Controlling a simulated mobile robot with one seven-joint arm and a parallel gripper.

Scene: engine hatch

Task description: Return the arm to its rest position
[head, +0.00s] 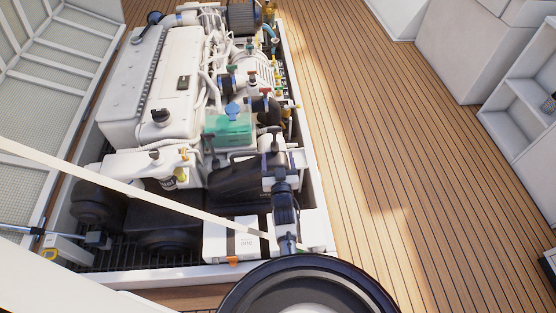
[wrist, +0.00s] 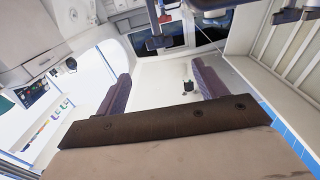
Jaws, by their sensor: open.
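My gripper (wrist: 160,72) shows in the wrist view with its two purple-grey fingers spread well apart and nothing between them. The brown bar behind the fingers fills the lower part of that view. Beyond the fingers is a pale surface with a small dark item (wrist: 188,86) on it, too small to identify. In the head view a large dark round part of my own body fills the bottom centre.
The open hatch holds a white engine (head: 175,80) with hoses, valves and a green-teal box (head: 230,128). A white battery-like box (head: 232,242) sits at the near end. The raised lid (head: 50,75) stands left. The plank floor (head: 400,160) at right is clear, with white cabinets (head: 525,110) beyond.

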